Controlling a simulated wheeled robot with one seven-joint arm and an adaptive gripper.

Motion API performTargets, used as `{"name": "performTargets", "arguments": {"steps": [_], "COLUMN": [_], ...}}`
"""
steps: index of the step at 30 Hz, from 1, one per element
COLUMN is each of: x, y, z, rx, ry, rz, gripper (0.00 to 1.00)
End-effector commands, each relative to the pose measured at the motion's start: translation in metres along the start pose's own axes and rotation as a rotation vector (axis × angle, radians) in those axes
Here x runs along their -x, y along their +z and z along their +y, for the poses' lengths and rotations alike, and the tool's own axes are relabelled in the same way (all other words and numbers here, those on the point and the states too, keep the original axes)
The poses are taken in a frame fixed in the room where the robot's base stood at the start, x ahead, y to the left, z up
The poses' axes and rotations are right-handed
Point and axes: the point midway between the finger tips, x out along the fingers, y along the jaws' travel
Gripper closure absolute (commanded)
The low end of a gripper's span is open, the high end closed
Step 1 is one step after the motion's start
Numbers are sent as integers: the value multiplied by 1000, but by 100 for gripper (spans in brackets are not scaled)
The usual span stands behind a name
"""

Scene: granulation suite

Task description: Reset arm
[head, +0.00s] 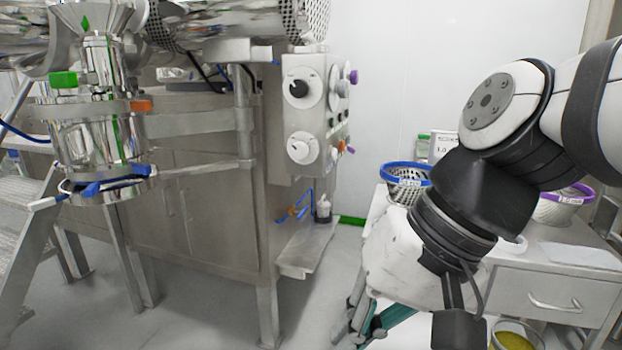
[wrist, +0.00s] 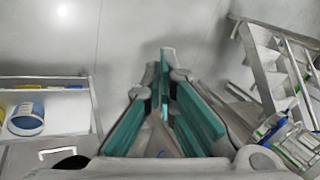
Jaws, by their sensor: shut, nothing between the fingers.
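My arm comes in from the right in the head view and bends down in front of a drawer cabinet. My gripper (head: 370,327) points down and to the left at the lower middle of the head view, partly hidden by the wrist. In the wrist view my gripper's teal-padded fingers (wrist: 166,68) reach forward and come together at the tips. The gripper is shut and empty, and nothing is seen held in it.
A steel machine cabinet (head: 200,220) with a knob panel (head: 305,118) stands at left. A steel vessel (head: 100,125) hangs beside it. Behind my arm, a drawer cabinet (head: 530,290) carries a blue-rimmed basket (head: 407,180) and a purple-rimmed one (head: 552,206). Steps (wrist: 262,65) show in the wrist view.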

Motion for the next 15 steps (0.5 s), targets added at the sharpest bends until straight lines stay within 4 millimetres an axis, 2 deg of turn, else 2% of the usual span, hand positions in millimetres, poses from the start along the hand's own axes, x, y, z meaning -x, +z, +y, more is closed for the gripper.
{"name": "performTargets", "arguments": {"steps": [1, 6, 14, 15], "x": [5, 15, 28, 36], "y": [14, 51, 99, 96], "z": [25, 91, 166, 159], "rx": [10, 31, 33, 39], "ry": [63, 246, 466, 461], "rz": [13, 22, 17, 23], "gripper": [100, 100, 100, 100]}}
